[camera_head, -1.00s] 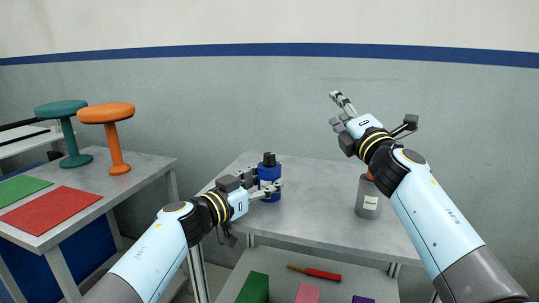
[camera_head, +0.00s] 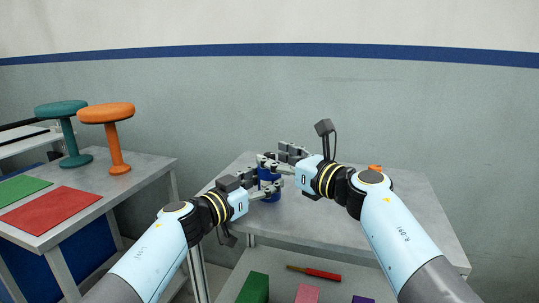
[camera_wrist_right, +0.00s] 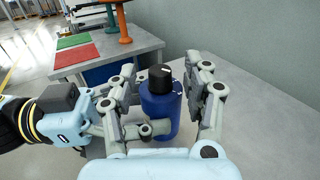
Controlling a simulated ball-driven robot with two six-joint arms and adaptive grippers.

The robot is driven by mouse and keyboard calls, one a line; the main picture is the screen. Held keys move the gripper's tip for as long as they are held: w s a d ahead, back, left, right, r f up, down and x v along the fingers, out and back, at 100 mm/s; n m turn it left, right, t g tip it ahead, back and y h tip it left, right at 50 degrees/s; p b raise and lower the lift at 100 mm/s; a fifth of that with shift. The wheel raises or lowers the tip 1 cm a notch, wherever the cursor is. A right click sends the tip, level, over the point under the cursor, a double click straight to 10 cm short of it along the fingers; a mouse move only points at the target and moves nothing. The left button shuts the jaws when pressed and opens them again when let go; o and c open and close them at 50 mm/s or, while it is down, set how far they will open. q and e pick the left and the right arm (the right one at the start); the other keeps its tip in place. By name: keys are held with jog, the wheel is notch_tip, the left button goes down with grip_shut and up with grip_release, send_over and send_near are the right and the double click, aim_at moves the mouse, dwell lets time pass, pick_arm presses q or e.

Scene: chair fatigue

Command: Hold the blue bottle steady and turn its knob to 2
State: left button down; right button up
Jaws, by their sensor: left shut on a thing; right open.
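The blue bottle (camera_head: 268,175) stands upright on the grey table, partly hidden by my grippers. Its black knob (camera_wrist_right: 160,77) shows on top in the right wrist view, where the blue body (camera_wrist_right: 160,106) is also clear. The number the knob points to is too small to read. My left gripper (camera_head: 266,186) is shut on the bottle's body from the left and front. My right gripper (camera_head: 278,157) is open above and beside the bottle's top. In the right wrist view its fingers (camera_wrist_right: 160,70) stand either side of the knob, with gaps visible.
An orange top (camera_head: 375,168) shows behind my right arm, which hides the grey bottle. A lower shelf holds a green block (camera_head: 254,289), a pink block (camera_head: 307,293), a purple block (camera_head: 362,300) and a red-handled tool (camera_head: 318,272). Stools stand on the left table.

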jog(key=shift+x, duration=1.15)
grip_shut()
